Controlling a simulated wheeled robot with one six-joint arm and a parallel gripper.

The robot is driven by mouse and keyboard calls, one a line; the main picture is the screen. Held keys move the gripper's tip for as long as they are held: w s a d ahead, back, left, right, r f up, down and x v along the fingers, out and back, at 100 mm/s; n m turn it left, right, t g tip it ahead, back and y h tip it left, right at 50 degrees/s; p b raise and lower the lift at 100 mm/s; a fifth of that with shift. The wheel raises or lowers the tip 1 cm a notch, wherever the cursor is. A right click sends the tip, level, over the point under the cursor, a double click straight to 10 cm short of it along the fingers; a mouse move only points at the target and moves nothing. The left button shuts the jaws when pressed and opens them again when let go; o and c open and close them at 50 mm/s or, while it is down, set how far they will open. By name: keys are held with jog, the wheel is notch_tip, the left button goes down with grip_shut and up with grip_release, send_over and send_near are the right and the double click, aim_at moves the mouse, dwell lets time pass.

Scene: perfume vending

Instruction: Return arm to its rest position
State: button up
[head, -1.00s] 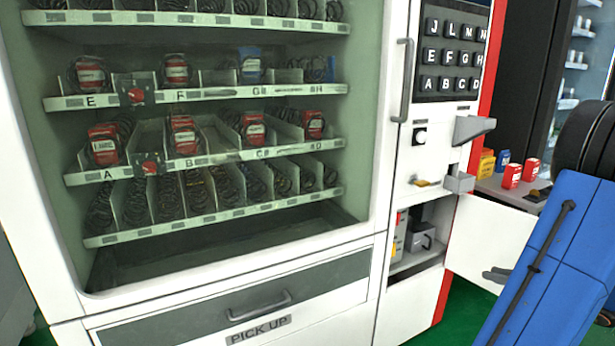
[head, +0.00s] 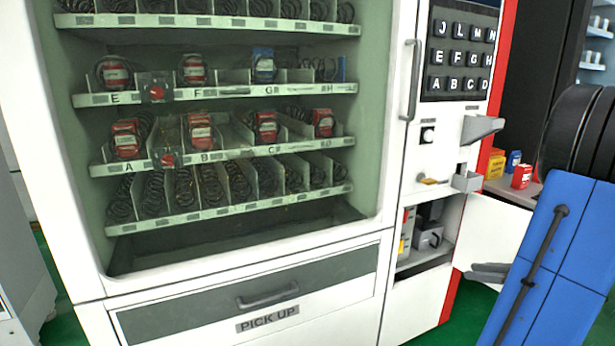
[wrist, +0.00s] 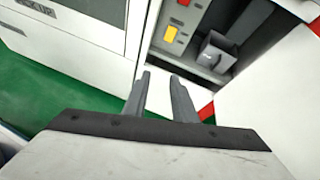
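My gripper (head: 489,270) is at the lower right in the head view, beside the open white door (head: 494,229) of the vending machine's lower compartment. In the wrist view, the two grey fingers of my gripper (wrist: 159,76) stand apart with nothing between them. They point toward the open compartment (wrist: 180,58), which holds a grey box (wrist: 214,52) and a panel with a yellow part (wrist: 170,34). My blue arm covers the right side of the head view.
The white vending machine (head: 390,150) fills most of the head view, with a keypad (head: 460,58) and a pick-up drawer (head: 250,296). Small boxes, including a red one (head: 521,176), stand on a ledge at right. Green floor (wrist: 70,85) shows at the left of the wrist view.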

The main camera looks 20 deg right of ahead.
jog(key=w+a+r+n+g+y, duration=0.15)
jog(key=a+n, duration=0.25)
jog(key=a, duration=0.5)
jog(key=a+r+n+g, duration=0.1)
jog(key=a+n+g, duration=0.2)
jog(key=a+n, duration=0.35)
jog(key=w+a+r+n+g+y, duration=0.1)
jog(key=a+n+g, duration=0.15)
jog(key=a, duration=0.85)
jog(key=s+a+r+n+h, duration=0.3)
jog(key=s+a+n+h, duration=0.2)
jog(key=s+a+n, duration=0.8)
jog(key=shift+a+r+n, duration=0.2)
jog(key=shift+a+n, duration=0.5)
jog(key=shift+n, duration=2)
